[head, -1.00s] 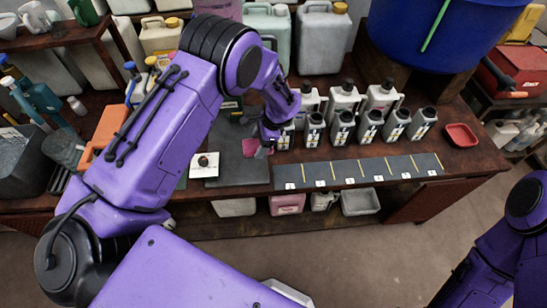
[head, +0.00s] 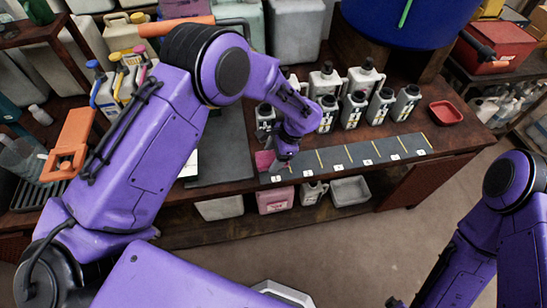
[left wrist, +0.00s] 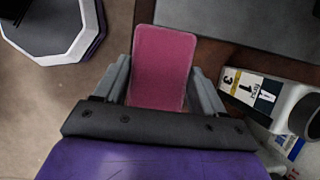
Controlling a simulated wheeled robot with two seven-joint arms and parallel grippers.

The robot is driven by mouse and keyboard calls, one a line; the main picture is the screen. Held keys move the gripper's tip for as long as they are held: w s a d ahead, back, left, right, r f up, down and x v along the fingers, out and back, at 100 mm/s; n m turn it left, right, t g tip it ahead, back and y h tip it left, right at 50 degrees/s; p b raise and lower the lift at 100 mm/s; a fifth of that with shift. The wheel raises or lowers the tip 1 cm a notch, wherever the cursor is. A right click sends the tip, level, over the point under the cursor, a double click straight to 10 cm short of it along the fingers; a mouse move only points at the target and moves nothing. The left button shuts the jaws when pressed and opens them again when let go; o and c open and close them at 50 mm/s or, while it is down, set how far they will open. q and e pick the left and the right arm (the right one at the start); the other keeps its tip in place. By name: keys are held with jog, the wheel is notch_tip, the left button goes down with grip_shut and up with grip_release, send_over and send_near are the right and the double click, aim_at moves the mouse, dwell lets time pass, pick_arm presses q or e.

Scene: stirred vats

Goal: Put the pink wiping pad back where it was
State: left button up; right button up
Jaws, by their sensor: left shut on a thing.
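The pink wiping pad (head: 264,160) is in my left gripper (head: 281,164), over the front of the bench near the left end of the numbered strip. In the left wrist view the pad (left wrist: 163,62) stands out flat between the two grey fingers of the left gripper (left wrist: 162,78), which are shut on it. I cannot tell whether the pad touches the bench. My right arm hangs at the lower right of the head view; only a dark bit of its gripper (head: 395,302) shows at the bottom edge.
The dark numbered strip (head: 350,156) runs along the bench front. Several grey bottles (head: 353,108) stand behind it. A dark mat (head: 222,150) lies left of the gripper. A red tray (head: 445,112) is at the right. A blue vat (head: 410,20) stands behind.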

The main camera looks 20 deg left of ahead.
aim_at(273, 160)
pick_arm(q)
jog(key=f, duration=0.2)
jog(key=w+f, duration=0.1)
jog(key=f, duration=0.1)
jog(key=w+f, duration=0.1)
jog(key=f, duration=0.1)
jog(key=shift+w+a+p, duration=0.25)
jog(key=shift+a+p, duration=0.05)
jog(key=shift+a, duration=0.1)
jog(key=shift+f, duration=0.2)
jog(key=o, duration=1.1)
jog(key=shift+r, duration=0.2)
jog(key=b+v, duration=0.2)
jog(key=v, duration=1)
